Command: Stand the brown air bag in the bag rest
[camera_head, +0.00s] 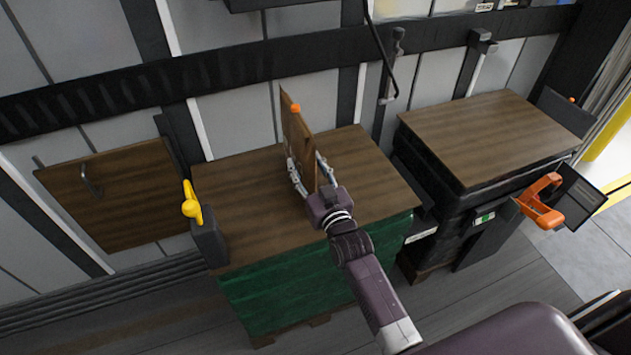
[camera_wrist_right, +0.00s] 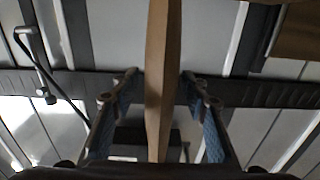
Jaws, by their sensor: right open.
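The brown air bag (camera_head: 297,143) is a flat brown panel with an orange valve at its top edge. It stands upright, slightly tilted, over the left wooden top. My right gripper (camera_head: 311,174) is open, with one finger on each side of the bag's lower part. In the right wrist view the bag (camera_wrist_right: 160,75) runs edge-on between the open fingers (camera_wrist_right: 160,95), with gaps on both sides. A dark block (camera_wrist_right: 128,143) shows behind it; I cannot tell whether this is the bag rest. The bag's lower edge is partly hidden. My left gripper is out of view.
The left wooden top (camera_head: 245,190) sits on a green-wrapped load; its left part is clear. A yellow-handled item (camera_head: 191,205) stands at its left edge. A second wooden top (camera_head: 490,135) is bare. An orange tool (camera_head: 541,202) is at its right front.

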